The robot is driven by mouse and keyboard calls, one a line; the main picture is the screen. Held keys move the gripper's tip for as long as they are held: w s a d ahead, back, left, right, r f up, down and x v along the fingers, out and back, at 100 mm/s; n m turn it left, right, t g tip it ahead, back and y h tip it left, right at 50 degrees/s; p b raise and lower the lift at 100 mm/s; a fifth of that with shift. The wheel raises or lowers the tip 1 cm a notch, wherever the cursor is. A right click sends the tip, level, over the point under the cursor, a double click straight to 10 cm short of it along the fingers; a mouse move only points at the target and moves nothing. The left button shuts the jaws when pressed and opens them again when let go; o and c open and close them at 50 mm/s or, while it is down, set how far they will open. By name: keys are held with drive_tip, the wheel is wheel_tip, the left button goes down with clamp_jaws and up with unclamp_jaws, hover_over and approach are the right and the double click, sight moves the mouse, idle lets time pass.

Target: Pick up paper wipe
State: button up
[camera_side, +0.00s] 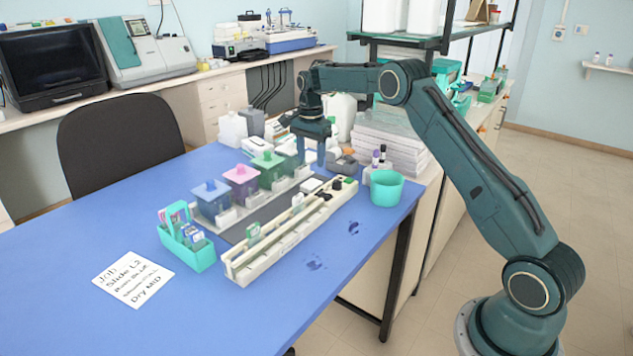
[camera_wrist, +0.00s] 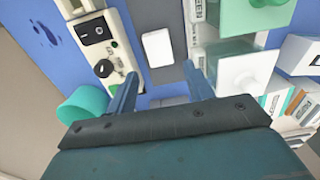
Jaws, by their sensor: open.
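A small white rounded rectangle, which looks like the paper wipe (camera_wrist: 157,48), lies flat on the dark grey mat (camera_wrist: 164,76) in the wrist view. In the side view a white patch that seems to be the same wipe (camera_side: 311,185) shows at the mat's far end. My gripper (camera_side: 318,158) is above the far end of the table, pointing down. In the wrist view my gripper (camera_wrist: 160,78) has its two fingers wide apart with nothing held. The wipe appears ahead of the fingertips, in line with the gap between them.
A long white rail unit (camera_side: 285,235) with switches runs beside the mat. Lidded jars in blue (camera_side: 212,203), pink (camera_side: 241,184) and green (camera_side: 268,172) line its other side. A teal cup (camera_side: 386,188) stands right. A teal slide box (camera_side: 190,250) and note card (camera_side: 133,278) are nearer.

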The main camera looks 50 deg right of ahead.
sight(311, 184)
drive_tip(key=shift+f, duration=1.45)
drive_tip(key=shift+s+f, duration=0.1)
drive_tip(key=shift+f, duration=2.5)
drive_tip(key=c, duration=0.8)
drive_tip(key=shift+r, duration=0.15)
wheel_tip(311, 184, up, 20)
drive_tip(key=shift+f, duration=0.1)
